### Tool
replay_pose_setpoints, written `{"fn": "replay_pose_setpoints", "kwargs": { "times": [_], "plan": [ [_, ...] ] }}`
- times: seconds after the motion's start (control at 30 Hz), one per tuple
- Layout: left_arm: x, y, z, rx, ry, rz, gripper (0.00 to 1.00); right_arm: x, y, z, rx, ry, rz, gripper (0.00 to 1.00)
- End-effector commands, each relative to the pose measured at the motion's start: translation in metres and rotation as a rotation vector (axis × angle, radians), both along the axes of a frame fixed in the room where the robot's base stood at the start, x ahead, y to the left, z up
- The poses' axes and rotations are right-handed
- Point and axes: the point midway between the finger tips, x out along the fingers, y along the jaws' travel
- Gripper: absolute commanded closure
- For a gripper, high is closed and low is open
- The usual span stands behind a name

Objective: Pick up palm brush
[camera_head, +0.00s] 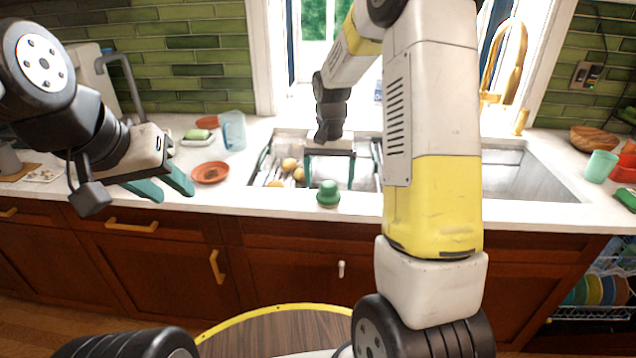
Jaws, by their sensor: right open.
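The palm brush appears to be the small green knobbed item (328,192) standing on the counter's front edge, just in front of the sink. My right gripper (329,184) is open above the sink, its two teal fingers pointing down. In the picture the fingers stand to the left and right of the brush, slightly behind it. I cannot tell whether either finger touches it. My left gripper (176,194) is at the left, over the counter's front edge, with its teal fingers apart and nothing between them.
A green cup (600,165) stands right. An open dish rack (595,312) is lower right.

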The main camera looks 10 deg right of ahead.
Motion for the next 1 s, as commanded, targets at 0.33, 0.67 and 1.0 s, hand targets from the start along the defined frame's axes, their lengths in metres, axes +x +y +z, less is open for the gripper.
{"fn": "replay_pose_setpoints", "kwargs": {
  "times": [0.33, 0.67, 1.0],
  "plan": [
    [0.0, 0.0, 0.0, 0.0, 0.0, 0.0, 0.64, 0.0, 0.001, -0.033, 0.0, 0.0, 0.0, 0.11],
    [0.0, 0.0, 0.0, 0.0, 0.0, 0.0, 0.64, 0.0, 0.001, -0.033, 0.0, -0.001, 0.0, 0.47],
    [0.0, 0.0, 0.0, 0.0, 0.0, 0.0, 0.64, 0.0, 0.001, -0.032, 0.0, -0.001, 0.0, 0.8]
  ]
}}
